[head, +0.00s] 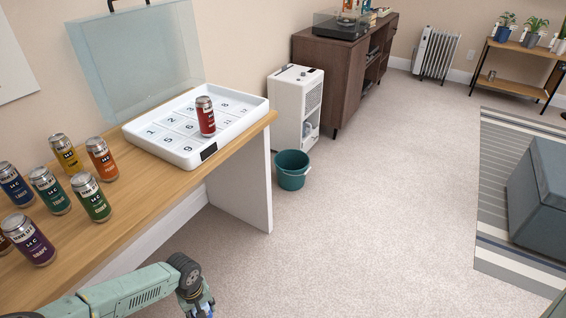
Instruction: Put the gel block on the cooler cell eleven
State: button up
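The cooler is a white tray (180,158) with numbered cells, on the right end of the wooden counter. Its clear lid (135,55) stands open behind it. Cell eleven (229,122) appears bare, right of a red can (206,117) standing upright on the tray. I cannot make out a gel block in the head view. My gripper (206,308) is at the bottom edge, partly cut off, low in front of the counter and well away from the cooler. Whether it is open or shut, or holds anything, cannot be seen.
Several upright cans, including an orange one (101,159) and a green one (91,197), stand on the counter (150,205) left of the cooler. A teal bucket (292,170) and a white appliance (296,105) stand beyond the counter's end. The carpet (360,220) to the right is clear.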

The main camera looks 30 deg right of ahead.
aim_at(228, 122)
jog(key=i+j+z, duration=0.1)
jog(key=z, duration=0.3)
jog(key=i+j+z, duration=0.2)
jog(key=z, duration=0.25)
jog(key=i, duration=0.05)
